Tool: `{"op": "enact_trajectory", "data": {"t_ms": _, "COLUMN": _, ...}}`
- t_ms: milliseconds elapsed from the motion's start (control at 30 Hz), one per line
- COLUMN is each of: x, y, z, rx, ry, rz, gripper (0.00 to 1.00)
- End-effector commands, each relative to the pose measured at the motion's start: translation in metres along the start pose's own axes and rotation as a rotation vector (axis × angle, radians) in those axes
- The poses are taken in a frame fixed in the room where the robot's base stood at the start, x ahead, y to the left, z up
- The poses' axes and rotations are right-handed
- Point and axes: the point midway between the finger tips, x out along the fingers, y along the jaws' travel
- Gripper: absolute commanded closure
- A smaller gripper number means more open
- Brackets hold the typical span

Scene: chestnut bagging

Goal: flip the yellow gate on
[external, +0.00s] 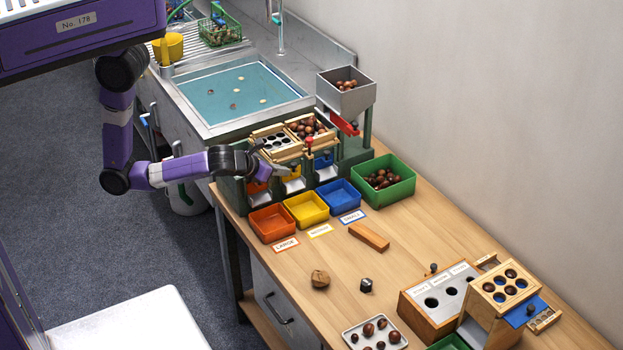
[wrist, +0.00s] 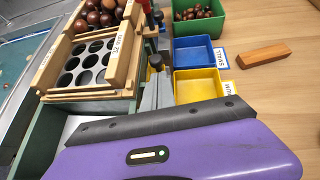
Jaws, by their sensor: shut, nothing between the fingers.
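The yellow gate (external: 291,172) is a small yellow panel in the middle bay of the green sorting stand (external: 232,190), between an orange and a blue one. In the wrist view only a sliver of the yellow gate (wrist: 152,74) shows, beside a lever with a black knob (wrist: 156,61). My gripper (external: 273,168) is at the front of the stand, close to the yellow gate. In the wrist view my gripper (wrist: 158,80) has its grey fingers together and empty, just below the black knob. I cannot tell whether they touch the lever.
Empty orange (external: 271,234), yellow (external: 307,221) and blue (external: 342,206) trays stand before the sorter. A green bin (external: 402,187) holds chestnuts. A wooden block (external: 369,237) lies on the bench. A sieve tray (wrist: 88,66) sits atop the stand. A sink (external: 238,95) is behind.

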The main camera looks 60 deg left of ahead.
Motion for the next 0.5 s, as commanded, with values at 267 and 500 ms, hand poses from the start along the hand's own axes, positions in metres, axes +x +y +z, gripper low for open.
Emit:
{"op": "enact_trajectory", "data": {"t_ms": 267, "x": 0.0083, "y": 0.0000, "z": 0.0003, "rx": 0.000, "ry": 0.000, "rz": 0.000, "gripper": 1.00}}
{"op": "enact_trajectory", "data": {"t_ms": 500, "x": 0.0076, "y": 0.0000, "z": 0.0008, "rx": 0.000, "ry": 0.000, "rz": 0.000, "gripper": 1.00}}
